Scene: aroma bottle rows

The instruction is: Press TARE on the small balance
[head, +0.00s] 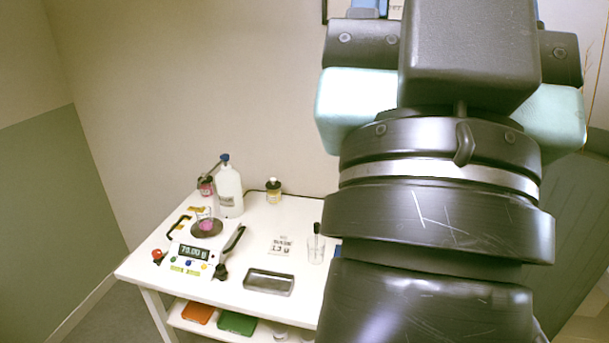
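The small balance (193,253) stands at the left of the white table, its lit display appearing to read 79.00 g. Its round dark pan (208,229) bears a small glass beaker of pink liquid (206,222). Small coloured buttons show below the display, with yellow-green labels too small to read, so I cannot tell which is TARE. My dark arm and what looks like the body of my gripper (468,55) fill the right of the view, well apart from the balance. The fingertips cannot be made out.
A white bottle with a blue cap (229,191), an amber bottle (273,191) and a pink jar (205,186) stand behind. A grey tray (269,282), a printed card (281,245) and a glass (316,247) are right of the balance. A red knob (157,255) is left.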

